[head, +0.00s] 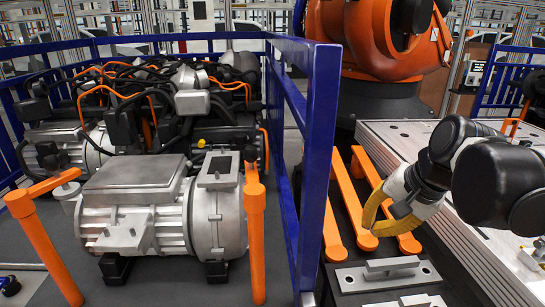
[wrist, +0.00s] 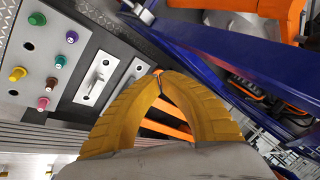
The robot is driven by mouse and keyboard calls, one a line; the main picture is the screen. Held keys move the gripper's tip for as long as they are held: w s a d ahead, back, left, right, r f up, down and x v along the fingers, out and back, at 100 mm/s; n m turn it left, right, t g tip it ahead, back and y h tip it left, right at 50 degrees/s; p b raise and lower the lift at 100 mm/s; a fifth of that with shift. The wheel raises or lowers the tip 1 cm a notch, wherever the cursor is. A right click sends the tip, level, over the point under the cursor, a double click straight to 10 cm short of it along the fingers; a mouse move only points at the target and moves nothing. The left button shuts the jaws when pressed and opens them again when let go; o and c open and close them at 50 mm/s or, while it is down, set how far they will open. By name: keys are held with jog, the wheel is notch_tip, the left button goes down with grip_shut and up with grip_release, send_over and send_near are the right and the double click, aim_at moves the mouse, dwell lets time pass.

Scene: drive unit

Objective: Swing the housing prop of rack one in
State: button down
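In the head view, a grey metal drive housing (head: 150,205) sits in a blue-railed rack. An orange prop (head: 45,245) stands at its front left, with its upper arm slanting toward the housing's left end. A second orange prop (head: 255,235) stands upright at the housing's right end. I cannot tell which of these belongs to rack one. My gripper (head: 384,232) is to the right, outside the blue rail, above a dark table with orange bars. In the wrist view its yellow fingers (wrist: 158,82) curve together until their tips meet, with nothing visible held between them.
A blue rail post (head: 317,170) stands between my gripper and the housing. Orange bars (head: 342,205) and grey handled plates (head: 390,272) lie on the dark table. The wrist view shows a panel with several coloured knobs (wrist: 44,104). A large orange robot (head: 385,40) stands behind.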

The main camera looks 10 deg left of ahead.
aim_at(252, 167)
jog(key=w+a+r+m+g+y+p, duration=0.35)
jog(key=w+a+p, duration=0.2)
jog(key=w, duration=0.55)
jog(key=w+a+r+m+g+y+p, duration=0.2)
jog(key=w+a+r+m+p, duration=0.2)
jog(key=w+a, duration=0.55)
jog(key=w+a+f+m+g+y+p, duration=0.1)
jog(key=a+f+g+y+p, duration=0.1)
jog(key=a+f, duration=0.6)
jog(key=a+p, duration=0.1)
jog(key=a, duration=0.3)
jog(key=shift+w+a+f+m, duration=0.25)
jog(key=shift+w+a+m, duration=0.05)
jog(key=shift+w+m, duration=0.1)
jog(key=shift+g+y, duration=0.25)
